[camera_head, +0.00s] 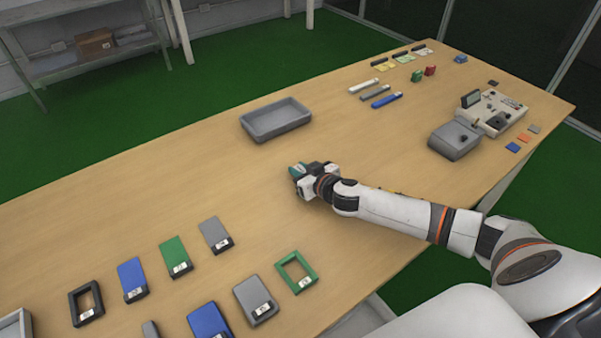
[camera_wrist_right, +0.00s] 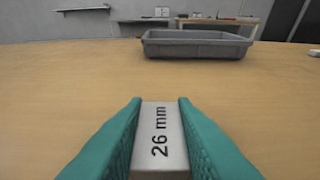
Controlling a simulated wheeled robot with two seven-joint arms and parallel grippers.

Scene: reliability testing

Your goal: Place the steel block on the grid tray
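A light grey block marked "26 mm" (camera_wrist_right: 160,140), taken as the steel block, sits between the teal fingers of my right gripper (camera_wrist_right: 160,135) in the right wrist view. Both fingers touch its sides. In the head view my right gripper (camera_head: 297,172) is over the middle of the table, and the block is hard to make out there. A grey rectangular tray (camera_head: 262,134) with raised walls lies beyond the gripper, apart from it; no grid pattern is visible in it. The tray also shows ahead in the wrist view (camera_wrist_right: 198,48). My left gripper is not in view.
Labelled blue, green and grey plates and frames, such as the green frame (camera_head: 309,280), lie at the near left of the wooden table (camera_head: 190,180). A grey device (camera_head: 455,140) and small coloured parts stand at the right. The table between gripper and tray is clear.

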